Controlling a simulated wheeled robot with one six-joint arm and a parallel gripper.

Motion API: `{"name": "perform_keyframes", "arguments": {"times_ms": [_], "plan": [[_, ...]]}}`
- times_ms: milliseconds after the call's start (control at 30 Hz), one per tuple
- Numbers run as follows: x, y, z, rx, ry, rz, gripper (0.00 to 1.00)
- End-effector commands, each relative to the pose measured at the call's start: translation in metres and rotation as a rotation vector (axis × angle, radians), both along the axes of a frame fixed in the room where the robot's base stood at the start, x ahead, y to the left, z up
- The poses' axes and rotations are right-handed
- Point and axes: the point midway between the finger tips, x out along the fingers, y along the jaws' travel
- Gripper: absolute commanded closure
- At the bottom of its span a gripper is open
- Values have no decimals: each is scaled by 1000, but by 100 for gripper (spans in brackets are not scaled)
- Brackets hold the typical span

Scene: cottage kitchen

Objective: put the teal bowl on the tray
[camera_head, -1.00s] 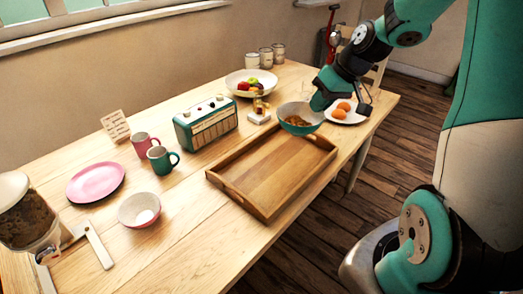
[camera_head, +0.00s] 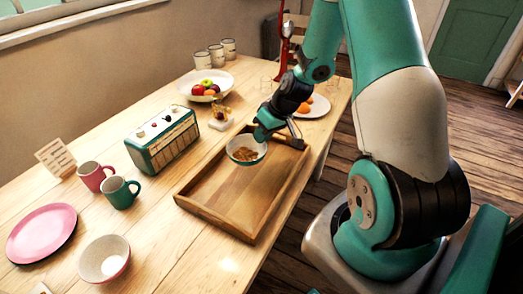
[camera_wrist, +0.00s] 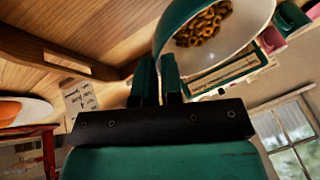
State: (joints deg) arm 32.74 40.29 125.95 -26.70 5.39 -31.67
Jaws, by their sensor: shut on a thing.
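The teal bowl (camera_head: 244,158), white inside with brown rings in it, is over the far part of the wooden tray (camera_head: 214,218). I cannot tell whether its base touches the tray floor. My gripper (camera_head: 262,134) is shut on the bowl's rim at its far right side. In the wrist view the fingers (camera_wrist: 157,80) pinch the edge of the bowl (camera_wrist: 247,38), and the rings inside show. Part of the tray (camera_wrist: 30,45) shows there too. My gripper hides the tray's far corner in the head view.
A teal radio (camera_head: 162,142), a gold-topped ornament (camera_head: 221,118) and a fruit plate (camera_head: 183,86) stand left of and beyond the tray. A plate with orange items (camera_head: 318,106) is behind my gripper. Mugs, a pink plate (camera_head: 40,232) and a pink-white bowl (camera_head: 104,260) are at left.

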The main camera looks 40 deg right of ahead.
Motion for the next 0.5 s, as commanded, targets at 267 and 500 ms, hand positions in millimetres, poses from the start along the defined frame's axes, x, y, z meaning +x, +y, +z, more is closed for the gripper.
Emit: {"name": "perform_keyframes", "arguments": {"times_ms": [267,500], "plan": [[-1,-1,-31,1,1,-3,100],[0,-1,-60,1,0,-2,100]]}}
